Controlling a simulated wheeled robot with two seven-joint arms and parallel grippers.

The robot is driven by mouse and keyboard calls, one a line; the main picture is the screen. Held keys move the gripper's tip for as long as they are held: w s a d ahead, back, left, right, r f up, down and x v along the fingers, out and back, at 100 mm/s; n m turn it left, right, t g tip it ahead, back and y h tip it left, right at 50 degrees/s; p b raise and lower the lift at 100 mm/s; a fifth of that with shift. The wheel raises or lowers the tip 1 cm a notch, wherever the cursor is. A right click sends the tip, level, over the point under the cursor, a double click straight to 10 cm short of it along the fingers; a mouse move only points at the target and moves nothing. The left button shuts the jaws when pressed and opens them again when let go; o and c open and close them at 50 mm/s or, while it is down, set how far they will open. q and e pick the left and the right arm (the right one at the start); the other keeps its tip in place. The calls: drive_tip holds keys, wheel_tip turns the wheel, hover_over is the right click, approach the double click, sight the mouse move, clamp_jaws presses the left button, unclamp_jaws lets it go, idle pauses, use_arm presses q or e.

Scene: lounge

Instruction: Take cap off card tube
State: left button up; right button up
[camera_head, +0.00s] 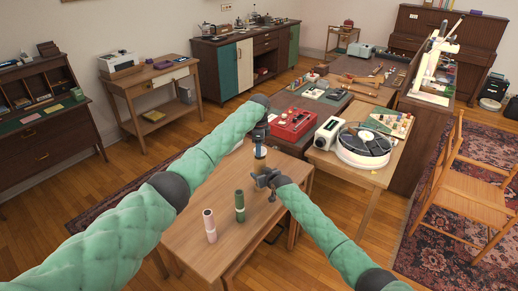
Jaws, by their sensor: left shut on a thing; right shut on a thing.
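A slim tube (260,153) with a dark blue upper part and a paler part below shows small over the wooden table (188,246). My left gripper (260,142) comes down on its upper end and is shut on it; the cap is too small and covered to make out. My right gripper (263,179) is just below, its dark fingers shut at the tube's lower part, most of which is hidden. Whether cap and tube are apart cannot be told. A pink tube (210,227) and a dark green tube (239,207) stand upright on the table, left of my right gripper.
A side table with a record player (364,145) stands right of the wooden table. Behind are a red case (292,124) and a cluttered dark bench. A wooden chair (470,195) is at the right. The table's front left is bare.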

use_arm(q)
drive_tip(key=shift+r, duration=0.1)
drive_tip(key=shift+r, duration=1.95)
use_arm(e)
drive_tip(key=o, duration=1.5)
drive_tip(key=shift+c, duration=0.2)
